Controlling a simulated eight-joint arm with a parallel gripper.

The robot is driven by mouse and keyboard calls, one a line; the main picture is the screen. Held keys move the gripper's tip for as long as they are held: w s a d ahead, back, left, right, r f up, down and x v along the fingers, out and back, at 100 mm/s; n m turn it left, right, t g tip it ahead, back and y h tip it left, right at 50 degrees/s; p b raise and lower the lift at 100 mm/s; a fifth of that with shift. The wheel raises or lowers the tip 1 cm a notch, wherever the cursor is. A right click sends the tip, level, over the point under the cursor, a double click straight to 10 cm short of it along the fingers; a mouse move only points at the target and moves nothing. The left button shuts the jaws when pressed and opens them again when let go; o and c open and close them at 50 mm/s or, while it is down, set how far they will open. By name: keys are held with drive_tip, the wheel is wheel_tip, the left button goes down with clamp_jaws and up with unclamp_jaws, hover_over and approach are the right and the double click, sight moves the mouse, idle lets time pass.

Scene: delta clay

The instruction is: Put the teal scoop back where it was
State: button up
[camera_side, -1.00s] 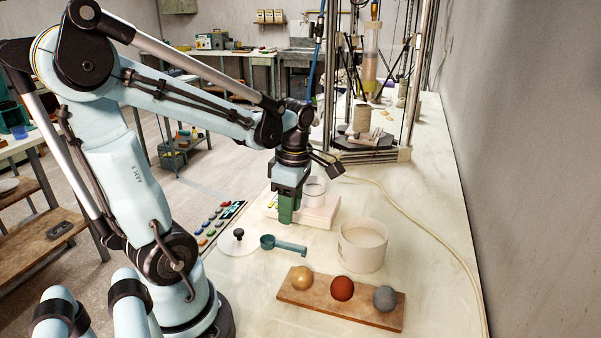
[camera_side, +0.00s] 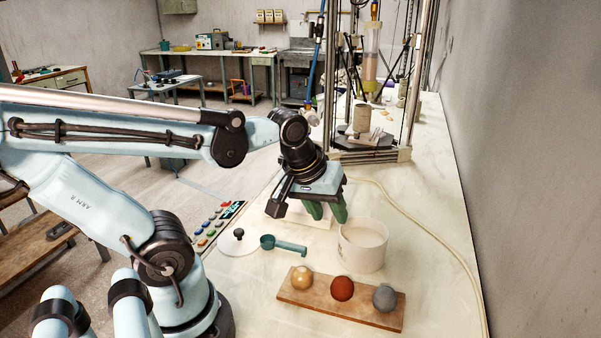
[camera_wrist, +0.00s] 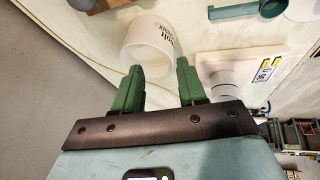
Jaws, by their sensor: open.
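The teal scoop (camera_side: 290,246) lies on the pale table, its cup to the left and its handle pointing right toward the white tub (camera_side: 376,248). Part of its handle shows at the top edge of the wrist view (camera_wrist: 245,10). My gripper (camera_side: 328,216) is above the table behind the scoop, near the tub's far left side. Its two green fingers stand apart with nothing between them, as the wrist view also shows (camera_wrist: 160,67). The gripper is clear of the scoop. In the wrist view the tub (camera_wrist: 136,48) carries printed lettering, partly behind the fingers.
A round white lid (camera_side: 227,248) with a black knob lies left of the scoop. A wooden board (camera_side: 322,294) with three balls lies in front.

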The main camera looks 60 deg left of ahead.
drive_tip(key=shift+w+d+r+m+t+h, duration=0.15)
drive_tip(key=shift+d+m+t, duration=0.35)
drive_tip(key=shift+m, duration=0.8)
drive_tip(key=shift+w+d+r+m+t+h, duration=0.1)
drive_tip(key=shift+d+m+t, duration=0.15)
drive_tip(key=shift+d+m, duration=0.75)
drive_tip(key=shift+w+d+r+m+t+h, duration=0.15)
drive_tip(key=shift+d+m+t, duration=0.2)
drive_tip(key=shift+m, duration=1.25)
